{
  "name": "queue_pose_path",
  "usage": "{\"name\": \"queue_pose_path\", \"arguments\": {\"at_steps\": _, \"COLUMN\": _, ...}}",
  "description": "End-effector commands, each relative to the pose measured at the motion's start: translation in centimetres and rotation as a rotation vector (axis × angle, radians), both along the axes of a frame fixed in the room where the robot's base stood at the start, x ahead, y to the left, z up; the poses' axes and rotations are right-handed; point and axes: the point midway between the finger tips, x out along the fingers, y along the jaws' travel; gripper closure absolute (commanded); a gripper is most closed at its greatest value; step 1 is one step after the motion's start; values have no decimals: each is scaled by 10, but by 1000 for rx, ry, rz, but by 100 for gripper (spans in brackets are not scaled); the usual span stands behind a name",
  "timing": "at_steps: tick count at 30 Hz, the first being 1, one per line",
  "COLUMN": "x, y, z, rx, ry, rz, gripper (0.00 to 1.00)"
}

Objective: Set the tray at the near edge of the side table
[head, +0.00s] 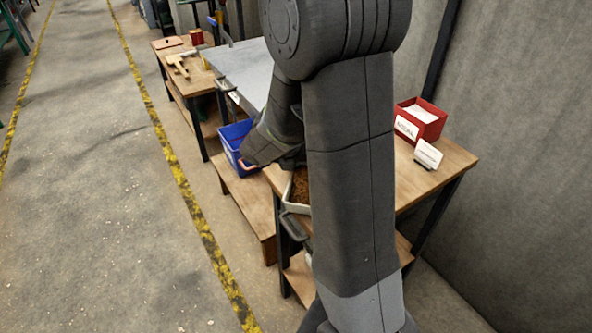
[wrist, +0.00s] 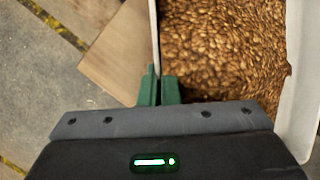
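The tray is a white-walled pan filled with brown grain. In the head view its rim (head: 297,209) shows at the left side of the side table (head: 455,160), partly hidden behind my arm. In the wrist view the tray's right wall (wrist: 303,70) and the grain (wrist: 220,50) fill the upper right. My gripper (wrist: 159,72) has green fingers, one on each side of the tray's left wall, and they look closed on it. Whether the tray rests on the tabletop or hangs above it is hidden.
A red box (head: 420,117) and a white card (head: 428,153) stand on the side table's right part. A blue bin (head: 234,143) stands on a low wooden bench (head: 248,198). A grey-topped table (head: 243,70) is behind. Open floor lies left.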

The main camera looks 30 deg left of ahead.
Motion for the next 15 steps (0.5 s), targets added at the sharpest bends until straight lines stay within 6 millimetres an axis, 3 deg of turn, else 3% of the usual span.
{"name": "queue_pose_path", "arguments": {"at_steps": 3, "x": 0, "y": 0, "z": -12, "rx": 0, "ry": -1, "rz": 1, "gripper": 100}}
{"name": "queue_pose_path", "arguments": {"at_steps": 14, "x": 0, "y": 0, "z": -14, "rx": 0, "ry": -1, "rz": 1, "gripper": 100}}
{"name": "queue_pose_path", "arguments": {"at_steps": 15, "x": 0, "y": 0, "z": -15, "rx": 0, "ry": 1, "rz": 0, "gripper": 92}}
